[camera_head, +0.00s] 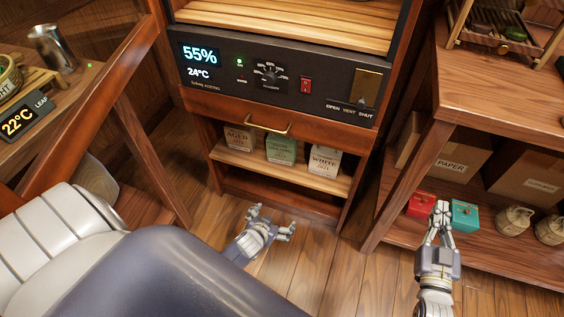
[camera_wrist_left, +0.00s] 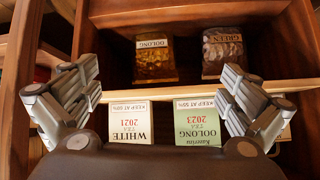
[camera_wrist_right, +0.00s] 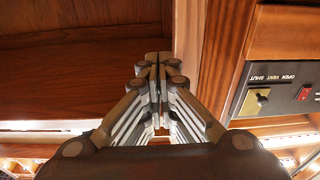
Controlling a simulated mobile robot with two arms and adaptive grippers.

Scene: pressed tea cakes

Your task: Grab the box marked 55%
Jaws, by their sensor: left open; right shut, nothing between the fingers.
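A low shelf holds three tea boxes: a brownish AGED box (camera_head: 238,138), a green OOLONG 2023 box (camera_head: 281,151) and a white WHITE 2021 box (camera_head: 325,160). In the left wrist view, upside down, the white box (camera_wrist_left: 130,121) and green box (camera_wrist_left: 197,123) carry small "keep at" lines. My left gripper (camera_head: 270,219) is open and empty, in front of and below the shelf. Its fingers (camera_wrist_left: 160,85) flank both boxes. My right gripper (camera_head: 440,208) is shut and empty, by the right shelf unit.
The cabinet panel (camera_head: 272,80) shows 55% and 24°C. A drawer with a brass handle (camera_head: 268,128) sits above the boxes. Red (camera_head: 422,204) and teal (camera_head: 465,214) boxes stand near my right gripper.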

